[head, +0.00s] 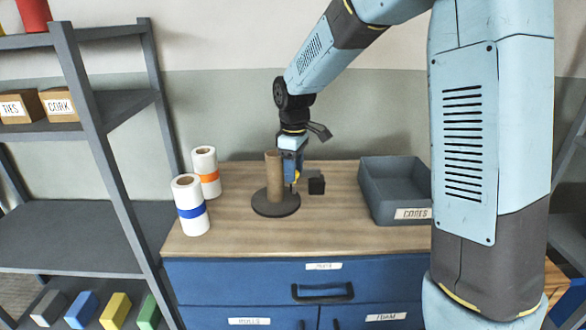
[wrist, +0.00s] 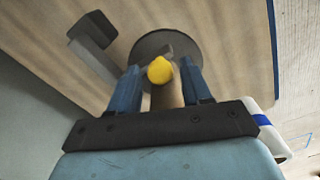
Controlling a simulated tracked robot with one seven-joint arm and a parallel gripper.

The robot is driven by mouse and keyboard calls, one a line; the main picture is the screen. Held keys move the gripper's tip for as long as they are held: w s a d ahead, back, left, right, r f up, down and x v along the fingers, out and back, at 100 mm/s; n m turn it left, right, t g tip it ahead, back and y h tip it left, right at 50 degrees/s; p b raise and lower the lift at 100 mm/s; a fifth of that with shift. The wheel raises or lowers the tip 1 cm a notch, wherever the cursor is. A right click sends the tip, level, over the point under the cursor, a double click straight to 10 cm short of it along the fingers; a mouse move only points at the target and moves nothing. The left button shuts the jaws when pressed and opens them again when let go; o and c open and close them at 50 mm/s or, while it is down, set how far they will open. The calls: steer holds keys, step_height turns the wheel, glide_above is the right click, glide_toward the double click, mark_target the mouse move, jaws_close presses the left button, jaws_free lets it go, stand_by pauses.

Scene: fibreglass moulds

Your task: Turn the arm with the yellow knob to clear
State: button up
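The yellow knob (wrist: 160,70) shows in the wrist view between the two fingers of my gripper (wrist: 160,78), with a gap on each side. A small grey piece (wrist: 166,50) shows just behind the knob; the rest of its arm is hidden. In the head view only a speck of yellow (head: 297,176) shows at the fingertips. My gripper (head: 291,182) points down just right of an upright brown tube (head: 274,172), which stands on a round dark base (head: 268,208). The fingers are apart, and no contact with the knob shows.
A small black block (head: 317,185) stands close right of the gripper. A grey bin (head: 374,202) labelled CORES stands further right. Two white rolls, one with a blue band (head: 188,222) and one with an orange band (head: 203,160), stand at the left. The bench front (head: 300,238) is clear.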

jaws_close()
stand_by(0.3)
steer(key=shift+a, duration=0.1)
